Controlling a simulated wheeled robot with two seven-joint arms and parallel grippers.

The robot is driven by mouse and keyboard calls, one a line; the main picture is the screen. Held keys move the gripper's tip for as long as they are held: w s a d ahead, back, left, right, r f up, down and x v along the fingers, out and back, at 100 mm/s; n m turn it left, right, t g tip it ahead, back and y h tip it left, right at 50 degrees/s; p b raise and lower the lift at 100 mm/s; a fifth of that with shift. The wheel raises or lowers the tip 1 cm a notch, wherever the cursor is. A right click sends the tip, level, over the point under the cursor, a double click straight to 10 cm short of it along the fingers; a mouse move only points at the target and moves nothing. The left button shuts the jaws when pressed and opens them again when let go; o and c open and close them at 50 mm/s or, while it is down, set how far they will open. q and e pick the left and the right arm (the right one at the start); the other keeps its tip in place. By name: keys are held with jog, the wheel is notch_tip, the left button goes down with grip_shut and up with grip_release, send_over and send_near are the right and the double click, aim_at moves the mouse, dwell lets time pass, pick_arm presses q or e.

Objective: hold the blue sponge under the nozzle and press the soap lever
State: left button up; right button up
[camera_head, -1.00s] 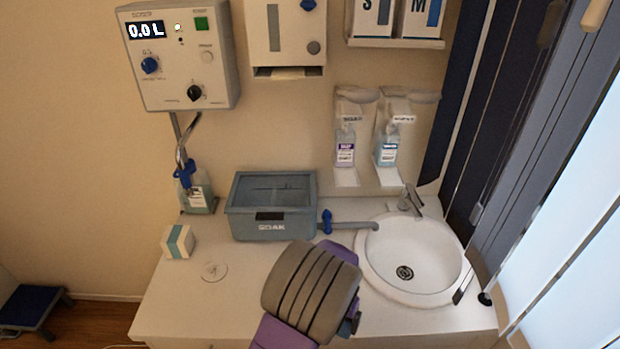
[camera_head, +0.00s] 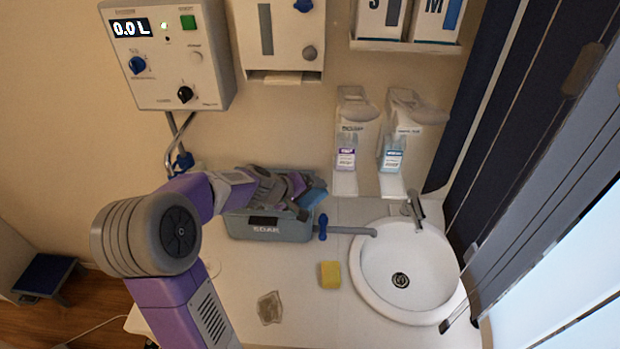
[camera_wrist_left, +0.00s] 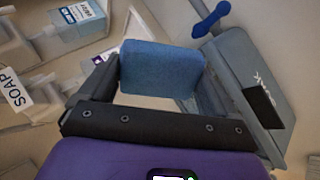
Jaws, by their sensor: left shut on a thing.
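The blue sponge (camera_head: 313,196) is held in my left gripper (camera_head: 297,190) above the right part of the grey soak basin. In the left wrist view the sponge (camera_wrist_left: 160,68) sits between the two dark fingers of my left gripper (camera_wrist_left: 155,85). Two wall dispensers stand to the right of the gripper, apart from the sponge. The left one (camera_head: 355,115) holds a purple-labelled bottle (camera_head: 346,158); the right one (camera_head: 408,112) holds a blue-labelled bottle (camera_head: 392,158). Both have grey levers on top and white trays below. My right gripper is not in view.
The soak basin (camera_head: 265,232) lies under my left arm, with a blue-handled tap (camera_head: 323,226) on its right. A round white sink (camera_head: 372,290) is at the right. A yellow sponge (camera_head: 330,275) and a flat greyish piece (camera_head: 270,308) lie on the counter.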

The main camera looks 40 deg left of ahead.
pick_arm(q)
jog(key=shift+w+a+r+n+t, duration=0.2)
jog(key=shift+a+r+n+t, duration=0.1)
jog(key=shift+a+r, duration=0.3)
jog(key=shift+w, duration=0.15)
jog(key=shift+w+d+f+p, duration=0.3)
jog(key=shift+w+p, duration=1)
jog(key=shift+w, duration=0.9)
jog(key=shift+w+d+f+p, duration=0.15)
jog(key=shift+w+d+p, duration=0.3)
jog(key=shift+w+p, duration=1.35)
jog(key=shift+w+d+f+p, duration=0.3)
jog(key=shift+w+p, duration=0.5)
jog(key=shift+w, duration=1.85)
